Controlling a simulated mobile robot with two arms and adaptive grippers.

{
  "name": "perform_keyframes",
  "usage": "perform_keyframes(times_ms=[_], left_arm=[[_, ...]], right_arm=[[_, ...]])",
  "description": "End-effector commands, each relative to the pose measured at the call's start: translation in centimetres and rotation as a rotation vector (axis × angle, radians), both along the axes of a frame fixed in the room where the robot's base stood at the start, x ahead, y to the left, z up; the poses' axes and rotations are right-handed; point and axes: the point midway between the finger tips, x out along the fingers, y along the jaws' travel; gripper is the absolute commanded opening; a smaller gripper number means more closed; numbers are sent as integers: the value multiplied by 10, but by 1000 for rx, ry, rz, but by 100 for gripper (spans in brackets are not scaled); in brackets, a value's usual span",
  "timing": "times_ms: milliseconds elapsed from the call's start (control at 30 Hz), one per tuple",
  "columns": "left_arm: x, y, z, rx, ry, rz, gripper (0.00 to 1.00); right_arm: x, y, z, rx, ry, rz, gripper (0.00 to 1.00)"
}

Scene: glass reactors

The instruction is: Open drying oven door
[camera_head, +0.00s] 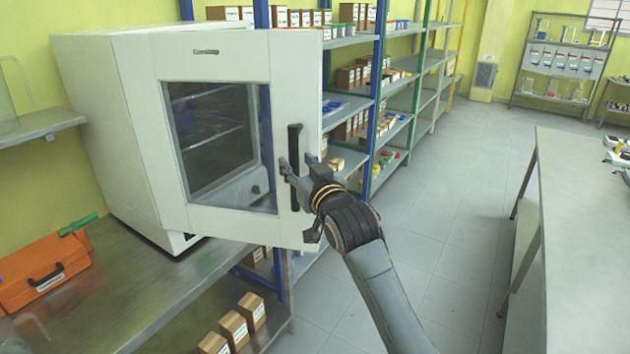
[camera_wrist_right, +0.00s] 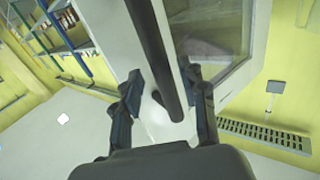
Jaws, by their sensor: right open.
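The drying oven (camera_head: 110,120) is a white cabinet on the metal bench at the left. Its white door (camera_head: 292,85) has a glass window and stands partly open, its handle side swung out past the oven's body. The black vertical bar handle (camera_head: 295,140) is near the door's right edge. My right gripper (camera_head: 297,168) is open at the handle's lower half. In the right wrist view, the handle (camera_wrist_right: 155,45) passes between the open fingers of the right gripper (camera_wrist_right: 162,88); whether they touch it is unclear. My left gripper is not in view.
An orange toolbox (camera_head: 45,270) sits on the metal bench (camera_head: 150,290) at the left. Shelving with boxes (camera_head: 350,110) stands behind the door. A grey table (camera_head: 585,240) is at the right. Clear floor (camera_head: 455,215) lies between.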

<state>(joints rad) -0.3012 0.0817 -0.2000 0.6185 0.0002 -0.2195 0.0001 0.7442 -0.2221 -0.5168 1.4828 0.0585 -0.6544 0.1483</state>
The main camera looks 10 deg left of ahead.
Motion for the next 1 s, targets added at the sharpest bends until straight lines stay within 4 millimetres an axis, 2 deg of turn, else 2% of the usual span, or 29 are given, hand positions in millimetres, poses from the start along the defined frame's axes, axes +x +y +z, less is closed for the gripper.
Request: perform_keyframes(times_ms=[300,500,700,933,967,1000], left_arm=[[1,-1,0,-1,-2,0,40],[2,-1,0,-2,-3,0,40],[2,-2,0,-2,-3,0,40],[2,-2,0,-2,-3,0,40],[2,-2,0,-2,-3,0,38],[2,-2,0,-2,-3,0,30]], right_arm=[[-49,-34,-1,1,-1,-3,42],[-72,-50,0,1,-1,-4,42],[-81,-56,0,1,-1,-3,42],[-81,-56,0,1,-1,-4,42],[-81,-56,0,1,-1,-4,42],[-81,-56,-1,0,1,-4,42]])
